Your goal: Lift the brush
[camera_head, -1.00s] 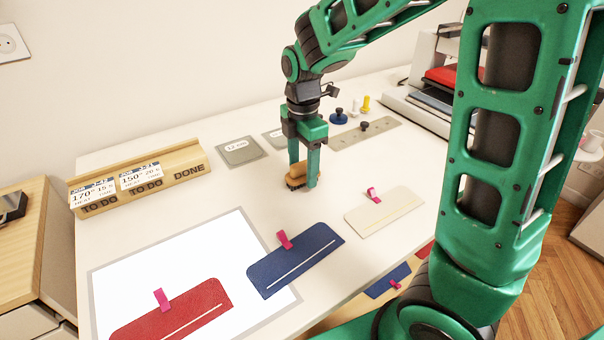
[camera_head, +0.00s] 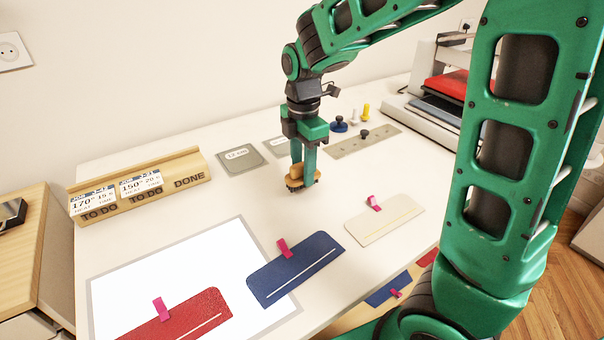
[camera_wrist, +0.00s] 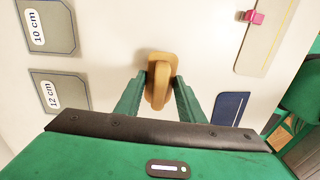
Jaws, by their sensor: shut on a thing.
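The brush (camera_head: 296,175) has a tan wooden body and dark bristles underneath. My green gripper (camera_head: 303,174) is shut on it from above, one finger on each side. In the wrist view the brush (camera_wrist: 159,80) sits between the two fingertips (camera_wrist: 159,90). Its bristles are hidden there. In the head view it is upright over the white table (camera_head: 230,195), bristles down. I cannot tell whether the bristles touch the table or hang just above it.
A wooden TO DO/DONE rack (camera_head: 140,187) stands at left. Red (camera_head: 185,322), blue (camera_head: 295,268) and cream (camera_head: 380,222) pouches with pink tabs lie in front. Grey templates (camera_head: 240,158), a metal ruler (camera_head: 365,141) and a press (camera_head: 440,100) are behind. Table around the brush is clear.

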